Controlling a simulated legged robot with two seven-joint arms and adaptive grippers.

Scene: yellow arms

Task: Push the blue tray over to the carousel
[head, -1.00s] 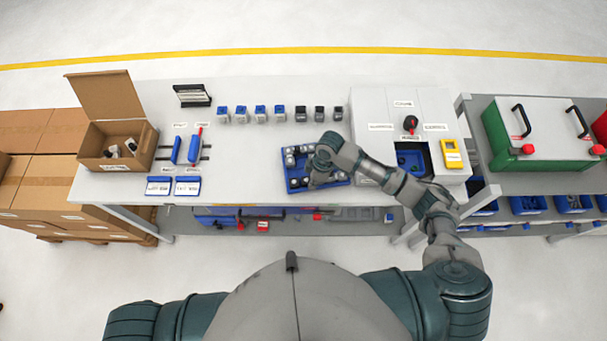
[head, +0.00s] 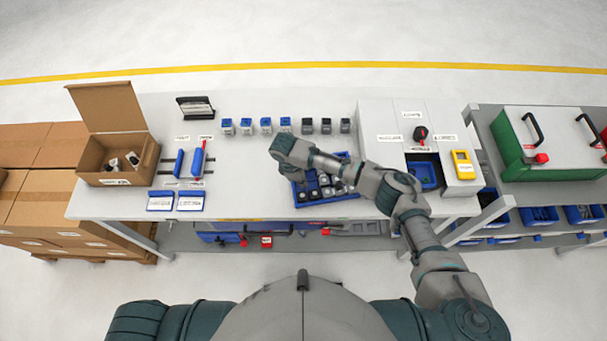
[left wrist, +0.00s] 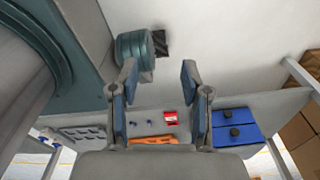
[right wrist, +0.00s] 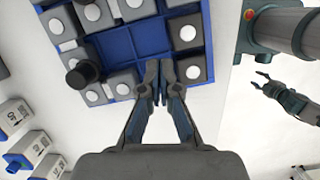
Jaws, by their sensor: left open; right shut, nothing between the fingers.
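The blue tray (head: 345,191) lies near the front of the white workbench, left of the grey labelled station. It holds several grey and dark blocks with white round tops, and the right wrist view shows bare blue compartments (right wrist: 118,45). My right gripper (right wrist: 160,85) is shut and empty, its fingertips over the tray's edge in that view; I cannot tell if they touch. In the head view my right wrist covers the tray's far left part and hides the fingers. My left gripper (left wrist: 159,70) is open and empty. I cannot clearly identify a carousel; the station (head: 380,117) has an opening with blue inside.
Several small blue-topped and dark blocks (head: 266,126) stand in a row behind the tray. A yellow device (head: 463,164) sits at the station's right. Blue-handled parts (head: 196,160) and an open cardboard box (head: 112,160) are at the left.

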